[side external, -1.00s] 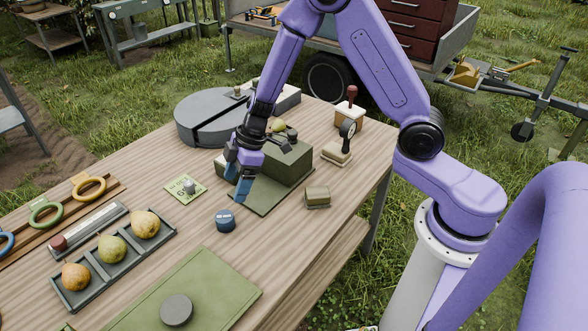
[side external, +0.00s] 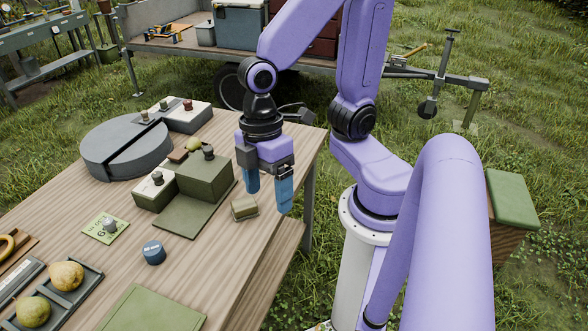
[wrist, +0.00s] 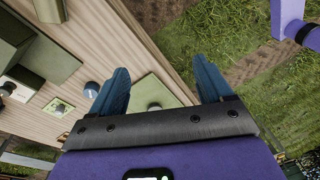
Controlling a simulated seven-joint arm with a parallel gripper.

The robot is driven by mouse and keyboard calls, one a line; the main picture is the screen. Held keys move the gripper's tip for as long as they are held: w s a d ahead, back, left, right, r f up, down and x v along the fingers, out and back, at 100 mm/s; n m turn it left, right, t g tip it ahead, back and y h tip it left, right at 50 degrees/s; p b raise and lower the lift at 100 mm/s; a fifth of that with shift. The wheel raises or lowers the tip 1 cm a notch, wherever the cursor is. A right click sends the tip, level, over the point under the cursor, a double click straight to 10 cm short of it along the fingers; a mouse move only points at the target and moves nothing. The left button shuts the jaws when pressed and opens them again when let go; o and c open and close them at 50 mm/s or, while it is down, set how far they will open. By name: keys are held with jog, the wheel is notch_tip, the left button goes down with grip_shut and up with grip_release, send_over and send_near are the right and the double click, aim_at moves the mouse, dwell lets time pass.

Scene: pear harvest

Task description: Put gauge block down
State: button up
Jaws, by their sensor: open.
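The blue cylinder with white lettering, which I take to be the gauge block (side external: 154,252), stands upright on the wooden table. It also shows in the wrist view (wrist: 91,88), left of the fingers. Nothing touches it. My gripper (side external: 268,198) is open and empty, with both blue fingers pointing down near the table's right edge. It is well to the right of the cylinder, close beside a small olive box (side external: 244,208). In the wrist view the gap between my fingers (wrist: 160,72) holds nothing.
A green fixture block (side external: 205,177) with a flat plate stands behind the cylinder. A green card (side external: 106,228) lies to its left, a pear tray (side external: 72,290) at front left, and a green mat (side external: 150,312) in front. A grey round drum (side external: 125,148) is at the back.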

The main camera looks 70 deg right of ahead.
jog(key=shift+m+t+h, duration=0.3)
jog(key=shift+t+h, duration=0.2)
jog(key=shift+t, duration=0.1)
jog(key=s+d, duration=0.1)
jog(key=d, duration=0.1)
jog(key=s+d+r, duration=0.1)
jog(key=s+d, duration=0.1)
jog(key=shift+s+d+r, duration=0.15)
jog(key=shift+d, duration=0.25)
dwell(0.4)
